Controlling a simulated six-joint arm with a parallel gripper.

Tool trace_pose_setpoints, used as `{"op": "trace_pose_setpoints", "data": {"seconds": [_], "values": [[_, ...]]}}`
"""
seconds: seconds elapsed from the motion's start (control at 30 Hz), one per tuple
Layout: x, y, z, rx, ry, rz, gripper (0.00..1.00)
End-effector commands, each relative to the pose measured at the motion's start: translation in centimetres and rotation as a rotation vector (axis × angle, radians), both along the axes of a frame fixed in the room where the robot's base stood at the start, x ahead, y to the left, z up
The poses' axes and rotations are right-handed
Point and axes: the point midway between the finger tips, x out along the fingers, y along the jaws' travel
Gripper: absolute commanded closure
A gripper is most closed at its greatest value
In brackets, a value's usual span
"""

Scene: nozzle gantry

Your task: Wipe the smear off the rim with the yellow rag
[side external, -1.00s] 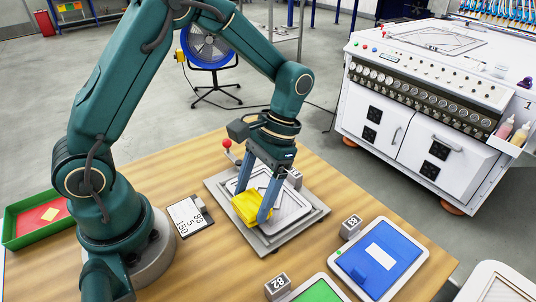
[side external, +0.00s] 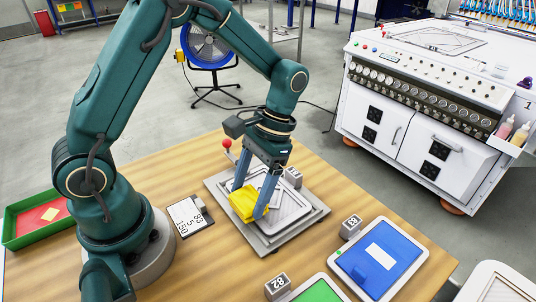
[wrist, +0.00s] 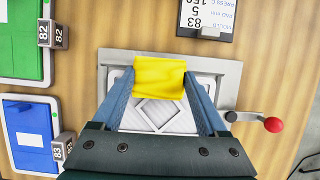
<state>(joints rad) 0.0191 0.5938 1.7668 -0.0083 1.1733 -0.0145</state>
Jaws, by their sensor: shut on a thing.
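My gripper (side external: 249,202) is shut on the yellow rag (side external: 242,205), with one finger at each side of it. The rag also shows in the wrist view (wrist: 159,76), spanning between the fingertips. It is at the left edge of the grey mould plate (side external: 299,214) in the side view, over its rim; I cannot tell whether it presses on it. In the wrist view the plate's pale rim (wrist: 116,57) and a diamond-patterned face show around the rag. I see no smear; the rag and fingers hide part of the rim.
A red-knobbed lever (wrist: 272,124) sticks out from the plate's side. A label card (side external: 189,215) lies between plate and arm base. A blue panel (side external: 376,262), a green panel (side external: 318,291) and number blocks stand at the front. A green tray (side external: 38,220) is at left.

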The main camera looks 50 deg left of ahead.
Motion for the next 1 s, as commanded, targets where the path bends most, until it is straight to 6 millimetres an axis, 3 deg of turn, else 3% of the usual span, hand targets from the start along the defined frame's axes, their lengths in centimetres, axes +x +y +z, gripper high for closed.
{"op": "trace_pose_setpoints", "data": {"seconds": [0.7,0.77,0.83,1.0], "values": [[0.0,6.6,0.0,0.002,0.000,0.002,0.76],[0.1,6.4,0.5,0.002,-0.004,-0.001,0.76],[0.1,6.4,2.4,0.003,-0.009,-0.001,0.76],[0.0,6.3,3.7,0.001,-0.004,-0.002,0.76]]}}
